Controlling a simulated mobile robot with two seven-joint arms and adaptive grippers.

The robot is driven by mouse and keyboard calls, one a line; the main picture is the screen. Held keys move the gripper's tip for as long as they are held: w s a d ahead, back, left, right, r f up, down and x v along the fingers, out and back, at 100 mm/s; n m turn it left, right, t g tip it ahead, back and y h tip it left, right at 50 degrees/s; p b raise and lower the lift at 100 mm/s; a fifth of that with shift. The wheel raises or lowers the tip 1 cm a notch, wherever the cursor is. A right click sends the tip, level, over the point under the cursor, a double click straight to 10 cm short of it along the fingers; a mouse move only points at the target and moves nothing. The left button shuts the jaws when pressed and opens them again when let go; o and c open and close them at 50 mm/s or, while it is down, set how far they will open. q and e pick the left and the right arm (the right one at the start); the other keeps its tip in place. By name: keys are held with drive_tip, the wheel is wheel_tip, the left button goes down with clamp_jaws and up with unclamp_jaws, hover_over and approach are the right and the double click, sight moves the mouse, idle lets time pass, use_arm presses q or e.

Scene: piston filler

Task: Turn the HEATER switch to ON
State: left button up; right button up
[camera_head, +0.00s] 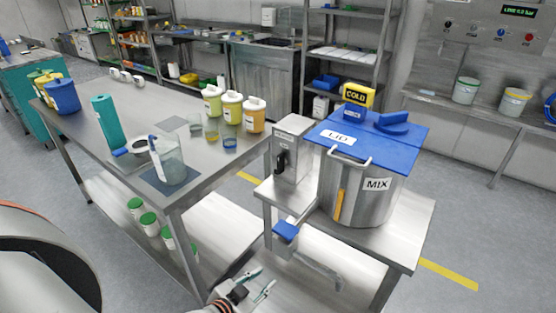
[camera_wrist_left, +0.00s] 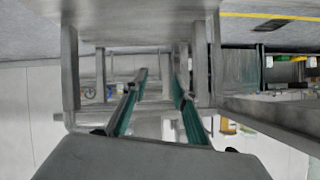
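No HEATER label is readable in either view. A steel box (camera_head: 291,150) with a dark lever or switch (camera_head: 281,161) on its front stands beside the mixing tank (camera_head: 357,190); I cannot tell the switch's setting. A wall panel (camera_head: 490,28) with several coloured knobs and a lit display is at the upper right, its labels too small to read. My left gripper (camera_head: 263,279) is low in front of the tank stand, well below and apart from the box. The left wrist view shows its green-lined fingers (camera_wrist_left: 160,76) apart, with nothing between them. My right gripper is not in view.
The tank carries a blue lid (camera_head: 370,136) and stands on a steel stand (camera_head: 413,215). A valve with a blue handle (camera_head: 286,230) sticks out toward me. A steel table (camera_head: 110,165) with bottles and beakers is at the left.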

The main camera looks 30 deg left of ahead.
use_arm(q)
drive_tip(key=w+a+r+t+y, duration=0.1)
drive_tip(key=w+a+r, duration=0.4)
drive_tip(key=w+r, duration=0.15)
drive_tip(key=n+t+h+p, duration=0.2)
drive_tip(key=t, duration=0.3)
approach(279, 161)
drive_tip(key=w, duration=0.7)
drive_tip(key=w+d, duration=0.1)
drive_tip(key=w, duration=0.1)
drive_tip(key=shift+w+r, duration=0.15)
drive_tip(key=shift+w, duration=0.1)
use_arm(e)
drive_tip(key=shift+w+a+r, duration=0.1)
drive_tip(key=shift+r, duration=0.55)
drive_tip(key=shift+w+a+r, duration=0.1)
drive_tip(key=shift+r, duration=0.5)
use_arm(q)
clamp_jaws()
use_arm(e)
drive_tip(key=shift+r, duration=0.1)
